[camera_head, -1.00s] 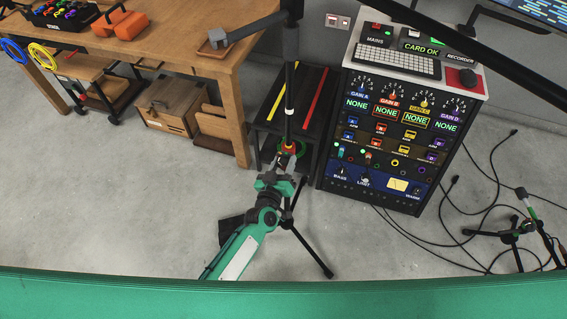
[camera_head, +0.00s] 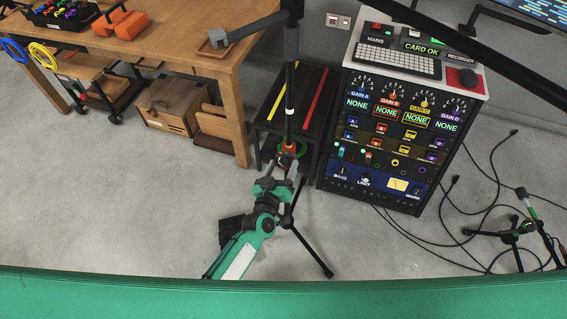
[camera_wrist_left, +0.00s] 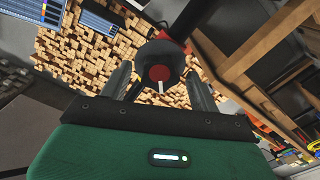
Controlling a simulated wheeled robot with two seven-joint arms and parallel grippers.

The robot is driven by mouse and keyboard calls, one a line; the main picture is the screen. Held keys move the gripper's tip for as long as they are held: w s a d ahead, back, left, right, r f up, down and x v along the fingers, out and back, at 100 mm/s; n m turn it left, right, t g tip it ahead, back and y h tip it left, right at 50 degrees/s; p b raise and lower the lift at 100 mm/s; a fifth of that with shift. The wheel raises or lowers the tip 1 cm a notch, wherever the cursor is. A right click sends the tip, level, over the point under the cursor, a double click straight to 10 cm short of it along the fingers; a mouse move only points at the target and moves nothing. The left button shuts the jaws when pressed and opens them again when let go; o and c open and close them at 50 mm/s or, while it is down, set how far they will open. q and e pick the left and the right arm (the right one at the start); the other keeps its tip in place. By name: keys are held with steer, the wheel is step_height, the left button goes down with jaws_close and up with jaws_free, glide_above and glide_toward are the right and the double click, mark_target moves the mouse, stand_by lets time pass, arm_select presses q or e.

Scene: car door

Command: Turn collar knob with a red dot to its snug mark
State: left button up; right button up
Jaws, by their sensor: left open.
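The collar knob (camera_wrist_left: 160,58) is a dark round knob with a red dot on its face and a short white pointer line at the dot's lower edge. In the left wrist view it sits between the two grey fingers of my left gripper (camera_wrist_left: 160,76), with a gap on each side. In the head view, the collar (camera_head: 291,147) with its red and green ring is low on the black stand pole (camera_head: 290,75). My left gripper (camera_head: 284,165) is open just below and in front of it. The snug mark cannot be made out. My right gripper is not in view.
A black rack (camera_head: 375,195) of knobs and buttons stands right of the pole. A wooden workbench (camera_head: 165,58) is at left. A dark low table (camera_head: 309,125) with yellow and red strips stands behind the collar. Stand legs (camera_head: 312,250) and cables lie on the floor.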

arm_select(q)
steer(key=v, duration=1.2)
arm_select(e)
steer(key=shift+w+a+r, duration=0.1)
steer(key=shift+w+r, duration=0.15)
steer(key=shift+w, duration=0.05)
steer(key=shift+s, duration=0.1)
